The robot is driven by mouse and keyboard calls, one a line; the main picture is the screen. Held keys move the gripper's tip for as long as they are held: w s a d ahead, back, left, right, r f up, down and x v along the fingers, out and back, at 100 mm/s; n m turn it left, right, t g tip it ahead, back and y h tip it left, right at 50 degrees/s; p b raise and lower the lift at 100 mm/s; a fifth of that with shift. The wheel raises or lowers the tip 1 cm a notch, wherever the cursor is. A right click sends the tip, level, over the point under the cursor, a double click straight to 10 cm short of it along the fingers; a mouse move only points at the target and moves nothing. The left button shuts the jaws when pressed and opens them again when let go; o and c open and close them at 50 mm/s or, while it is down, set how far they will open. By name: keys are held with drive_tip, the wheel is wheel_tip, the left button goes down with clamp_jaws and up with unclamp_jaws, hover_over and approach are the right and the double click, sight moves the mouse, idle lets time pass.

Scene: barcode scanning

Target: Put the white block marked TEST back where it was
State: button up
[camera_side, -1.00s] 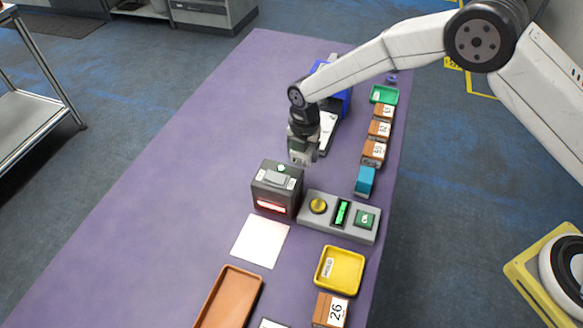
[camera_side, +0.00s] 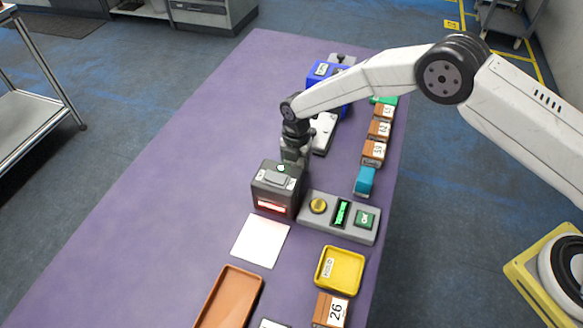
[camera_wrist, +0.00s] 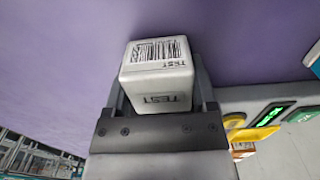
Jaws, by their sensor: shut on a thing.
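The white block marked TEST (camera_wrist: 157,72) is between the fingers of my gripper (camera_wrist: 158,95) in the wrist view. It shows a barcode and the word TEST on its faces. My gripper is shut on it. In the side view my gripper (camera_side: 294,160) is just behind the dark scanner box (camera_side: 275,190), above the purple table (camera_side: 190,150). The block is mostly hidden there, and I cannot tell how high it is held.
A grey panel (camera_side: 340,222) with a yellow button, a green display and a green button stands right of the scanner. A white sheet (camera_side: 260,240) lies in front. Yellow (camera_side: 340,268) and orange (camera_side: 228,298) trays are nearer. Several brown boxes (camera_side: 374,150) line the right edge.

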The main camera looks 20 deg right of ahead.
drive_tip(key=shift+f, duration=0.35)
drive_tip(key=shift+f, duration=0.1)
drive_tip(key=o, duration=1.2)
drive_tip(key=shift+o, duration=0.2)
wheel_tip(320, 180, up, 12)
drive_tip(key=shift+r, duration=0.1)
